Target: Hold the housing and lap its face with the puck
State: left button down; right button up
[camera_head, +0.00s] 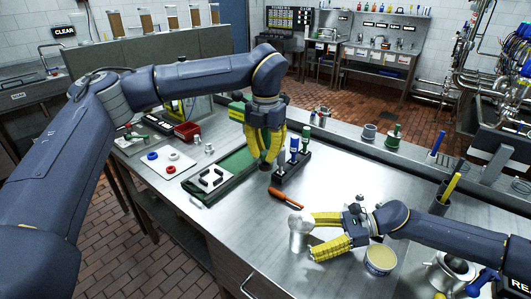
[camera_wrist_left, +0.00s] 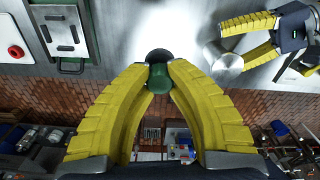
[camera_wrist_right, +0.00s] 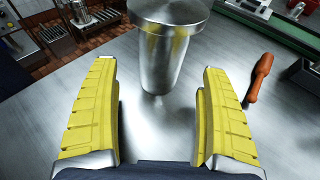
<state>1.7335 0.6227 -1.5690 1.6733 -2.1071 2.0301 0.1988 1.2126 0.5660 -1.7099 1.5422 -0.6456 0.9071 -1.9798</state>
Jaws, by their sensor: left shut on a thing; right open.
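The housing (camera_head: 299,236), a bare metal cylinder with a wide round top, stands upright on the steel bench. It also shows in the left wrist view (camera_wrist_left: 222,58) and the right wrist view (camera_wrist_right: 163,55). My right gripper (camera_head: 314,236) is open, its fingers level and pointed at the housing, which stands just beyond the fingertips in its wrist view. My left gripper (camera_head: 266,150) points down, shut on the puck's green knob (camera_wrist_left: 157,78). The dark puck (camera_wrist_left: 159,56) is partly hidden by the fingers. It is held above the bench, left of and behind the housing.
An orange-handled tool (camera_head: 286,198) lies between the grippers. A black rack (camera_head: 291,172) with several upright plugs stands behind. A green mat (camera_head: 222,179) with a metal plate is at left. A tin (camera_head: 380,260) stands below my right arm. The front bench is clear.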

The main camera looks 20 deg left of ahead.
jog(key=shift+x, duration=1.4)
jog(key=shift+c, duration=0.3)
jog(key=shift+c, duration=0.6)
grip_shut()
dwell(0.5)
